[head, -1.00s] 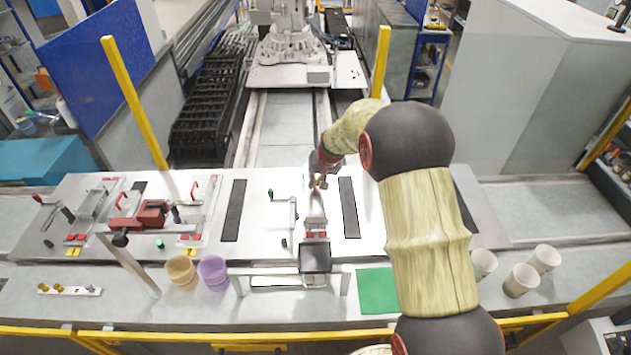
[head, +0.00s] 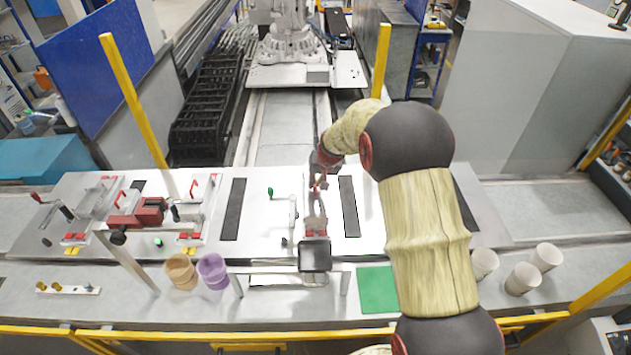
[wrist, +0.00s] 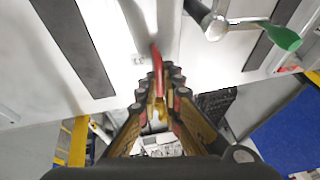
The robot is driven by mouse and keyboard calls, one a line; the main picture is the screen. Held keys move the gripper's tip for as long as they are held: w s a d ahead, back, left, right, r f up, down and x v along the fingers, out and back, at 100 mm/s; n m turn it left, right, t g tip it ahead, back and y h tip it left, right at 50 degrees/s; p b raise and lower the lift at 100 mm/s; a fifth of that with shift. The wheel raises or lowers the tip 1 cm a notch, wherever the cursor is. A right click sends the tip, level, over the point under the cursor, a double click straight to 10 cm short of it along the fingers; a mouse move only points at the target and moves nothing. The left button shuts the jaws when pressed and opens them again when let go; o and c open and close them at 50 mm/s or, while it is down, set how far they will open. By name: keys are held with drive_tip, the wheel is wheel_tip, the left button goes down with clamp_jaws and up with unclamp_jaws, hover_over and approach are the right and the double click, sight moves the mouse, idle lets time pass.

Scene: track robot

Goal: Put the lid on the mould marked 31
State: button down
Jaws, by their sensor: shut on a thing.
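My gripper (head: 318,185) is over the middle of the white table. In the wrist view its fingers (wrist: 157,100) are closed around a thin red handle (wrist: 157,62). What the handle belongs to is mostly hidden by the fingers and is too small to tell in the head view. A narrow grey block with a red front end (head: 316,232) lies on the table just in front of my gripper. Two fixtures with red handles stand at the left, one with a red block (head: 150,211). No number 31 is readable, so I cannot tell which piece is the marked mould.
A green-knobbed crank (head: 293,212) stands left of my gripper, close by in the wrist view (wrist: 215,27). Dark strips (head: 348,207) flank the middle station.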

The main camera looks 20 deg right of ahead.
drive_tip(key=shift+r, duration=0.15)
drive_tip(key=c, duration=1.9)
unclamp_jaws()
